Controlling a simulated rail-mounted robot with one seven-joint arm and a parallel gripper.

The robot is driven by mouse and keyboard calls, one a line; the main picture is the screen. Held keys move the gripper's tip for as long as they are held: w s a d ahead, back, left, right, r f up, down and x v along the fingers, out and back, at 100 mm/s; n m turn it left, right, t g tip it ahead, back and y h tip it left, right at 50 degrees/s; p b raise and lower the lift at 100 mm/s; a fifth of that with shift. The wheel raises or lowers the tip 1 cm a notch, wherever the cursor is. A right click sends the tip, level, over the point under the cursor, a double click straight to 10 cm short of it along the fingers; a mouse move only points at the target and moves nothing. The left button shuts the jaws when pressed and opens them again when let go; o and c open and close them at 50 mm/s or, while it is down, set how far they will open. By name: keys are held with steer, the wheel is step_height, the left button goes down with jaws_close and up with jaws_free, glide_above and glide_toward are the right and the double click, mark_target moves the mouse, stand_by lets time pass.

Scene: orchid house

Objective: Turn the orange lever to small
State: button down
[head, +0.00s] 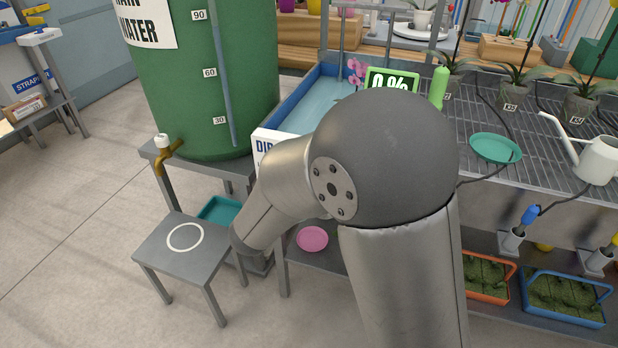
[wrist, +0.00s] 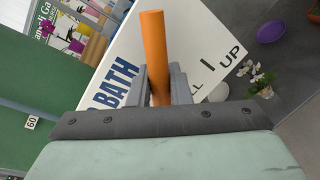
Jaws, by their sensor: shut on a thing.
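The orange lever (wrist: 153,45) shows in the wrist view, standing up out of my gripper (wrist: 160,84). The two grey fingers are shut on it, one on each side. Behind it is a white panel (wrist: 196,35) with "BATH" in blue and, in black, "UP", a single upright stroke and a partly covered word ending in "LL". I see no word "small" on the part that shows. The head view shows the panel's edge (head: 264,150) at the blue-sided basin. My arm hides the lever and my gripper there.
A green water tank (head: 190,95) with a brass tap (head: 163,160) stands left of the basin (head: 318,100). A grey stool (head: 160,250) stands below the tap. On the wire bench to the right are a teal saucer (head: 495,148) and a watering can (head: 597,160).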

steer(key=shift+a, duration=0.1)
steer(key=c, duration=1.4)
jaws_free()
steer(key=v, duration=1.7)
steer(key=shift+s+r+p, duration=0.15)
steer(key=shift+s+p, duration=0.1)
steer(key=shift+p, duration=0.15)
